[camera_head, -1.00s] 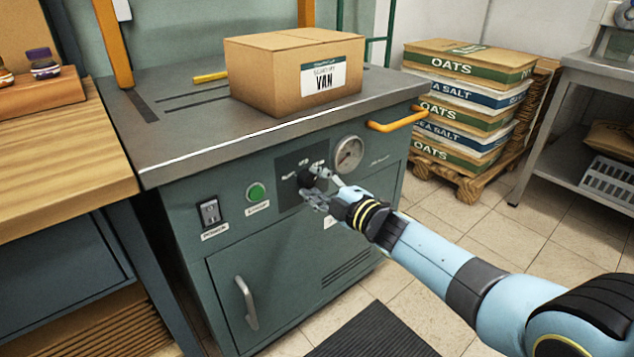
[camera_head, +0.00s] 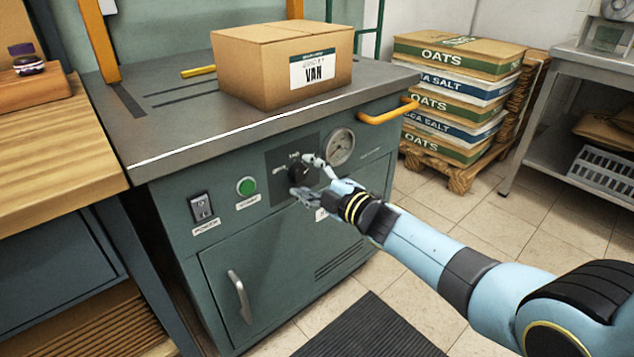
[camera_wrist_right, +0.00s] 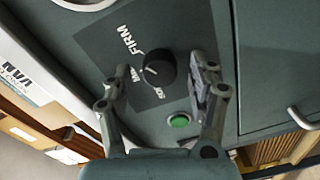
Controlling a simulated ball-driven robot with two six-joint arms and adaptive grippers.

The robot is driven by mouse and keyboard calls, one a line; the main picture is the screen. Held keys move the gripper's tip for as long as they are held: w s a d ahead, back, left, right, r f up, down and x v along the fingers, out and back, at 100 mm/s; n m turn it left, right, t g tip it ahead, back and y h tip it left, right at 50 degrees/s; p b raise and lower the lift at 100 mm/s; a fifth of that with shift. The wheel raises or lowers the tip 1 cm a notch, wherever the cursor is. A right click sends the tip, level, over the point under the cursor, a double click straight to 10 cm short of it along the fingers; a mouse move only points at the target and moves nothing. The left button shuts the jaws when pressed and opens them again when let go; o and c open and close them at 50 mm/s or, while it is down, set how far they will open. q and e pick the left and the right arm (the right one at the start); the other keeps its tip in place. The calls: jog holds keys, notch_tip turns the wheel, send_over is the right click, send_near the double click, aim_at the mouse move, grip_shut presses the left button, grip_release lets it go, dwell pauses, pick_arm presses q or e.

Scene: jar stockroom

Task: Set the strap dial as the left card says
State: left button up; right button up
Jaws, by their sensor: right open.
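The strap dial (camera_head: 297,173) is a round black knob on a dark plate on the front of the green machine. In the right wrist view the dial (camera_wrist_right: 159,68) shows a pale mark on its left side. A label beside it reads FIRM; other labels are partly hidden by the fingers. My right gripper (camera_head: 304,176) is open at the dial, and in the wrist view its fingers (camera_wrist_right: 161,75) stand either side of the knob, apart from it. Whether the knob lies fully between the tips is unclear. I see no left card I can identify. My left gripper is out of view.
A carton (camera_head: 280,65) labelled VAN stands on the machine top (camera_head: 160,130). A gauge (camera_head: 339,145) sits right of the dial, a green button (camera_head: 247,186) and power switch (camera_head: 201,207) left. An orange handle (camera_head: 388,112) juts from the machine. Stacked sacks (camera_head: 455,105) stand behind.

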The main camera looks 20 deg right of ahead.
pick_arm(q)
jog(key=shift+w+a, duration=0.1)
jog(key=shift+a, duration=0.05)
pick_arm(e)
jog(key=v, duration=1.2)
jog(key=s+d+f+m+g+h+p, duration=0.2)
jog(key=s+f+m+g+h, duration=0.15)
jog(key=s+f, duration=0.75)
jog(key=s+d+f+m+g+h+p, duration=0.25)
jog(key=s+f+m, duration=0.25)
jog(key=s+f, duration=0.6)
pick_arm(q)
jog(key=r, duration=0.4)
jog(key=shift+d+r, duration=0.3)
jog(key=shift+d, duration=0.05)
pick_arm(e)
jog(key=s+f+m+g, duration=0.3)
jog(key=s, duration=0.7)
jog(key=s+d+f+m+g+h, duration=0.1)
jog(key=s+f+m+g, duration=0.2)
jog(key=s, duration=0.8)
jog(key=s+d+f+m+g, duration=0.1)
jog(key=s+f+m+g, duration=0.2)
jog(key=s, duration=0.8)
notch_tip(320, 180, down, 2)
jog(key=shift+g, duration=0.5)
